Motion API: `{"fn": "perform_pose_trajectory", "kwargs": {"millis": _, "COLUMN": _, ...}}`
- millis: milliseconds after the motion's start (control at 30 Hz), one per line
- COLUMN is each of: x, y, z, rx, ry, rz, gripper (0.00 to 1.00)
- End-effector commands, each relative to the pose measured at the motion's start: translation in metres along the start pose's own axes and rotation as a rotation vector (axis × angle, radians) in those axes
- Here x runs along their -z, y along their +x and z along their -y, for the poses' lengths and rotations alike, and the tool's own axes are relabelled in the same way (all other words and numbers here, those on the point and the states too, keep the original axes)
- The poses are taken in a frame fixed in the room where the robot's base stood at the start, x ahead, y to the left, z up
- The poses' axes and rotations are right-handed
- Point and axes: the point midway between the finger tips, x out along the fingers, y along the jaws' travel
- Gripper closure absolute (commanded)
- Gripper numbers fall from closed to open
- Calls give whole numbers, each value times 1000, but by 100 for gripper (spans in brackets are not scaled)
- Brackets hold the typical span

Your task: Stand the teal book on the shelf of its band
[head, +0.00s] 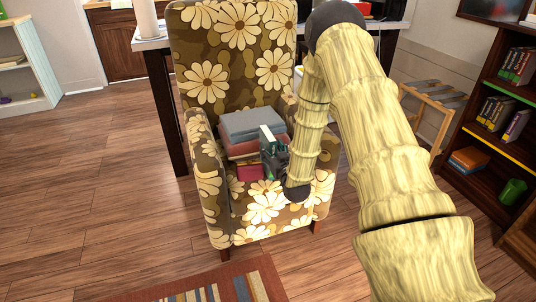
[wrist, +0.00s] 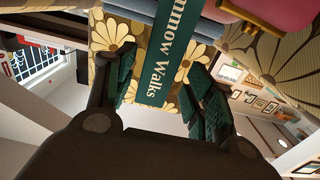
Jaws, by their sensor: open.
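The teal book (wrist: 158,60) shows its spine with white letters, "nmow Walks" readable, in the wrist view. Its lower end reaches between the two fingers of my gripper (wrist: 165,95), which are apart. I cannot tell whether either finger touches it. In the head view my gripper (head: 277,162) is at the armchair seat, at the right side of a book stack. A pale upright book block (head: 266,137) shows just above it, partly hidden by the gripper. The dark bookcase (head: 478,78) at the right has a green band (head: 513,92) and a yellow band (head: 497,149) on shelf edges.
The stack on the flowered armchair (head: 238,22) has a grey book (head: 240,124) on top and reddish books below. Books fill parts of the bookcase, and a green bin (head: 513,191) stands low in it. A wooden rack (head: 428,110) stands between chair and bookcase. Floor at left is clear.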

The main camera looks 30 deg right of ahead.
Motion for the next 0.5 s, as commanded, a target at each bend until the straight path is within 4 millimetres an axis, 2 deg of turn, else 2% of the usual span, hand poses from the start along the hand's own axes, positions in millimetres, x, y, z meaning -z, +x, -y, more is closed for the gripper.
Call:
{"fn": "perform_pose_trajectory", "kwargs": {"millis": 267, "x": -3, "y": 17, "z": -1, "rx": 0, "ry": -1, "rz": 1, "gripper": 46}}
{"fn": "perform_pose_trajectory", "kwargs": {"millis": 500, "x": -12, "y": 48, "z": -5, "rx": 0, "ry": -1, "rz": -1, "gripper": 46}}
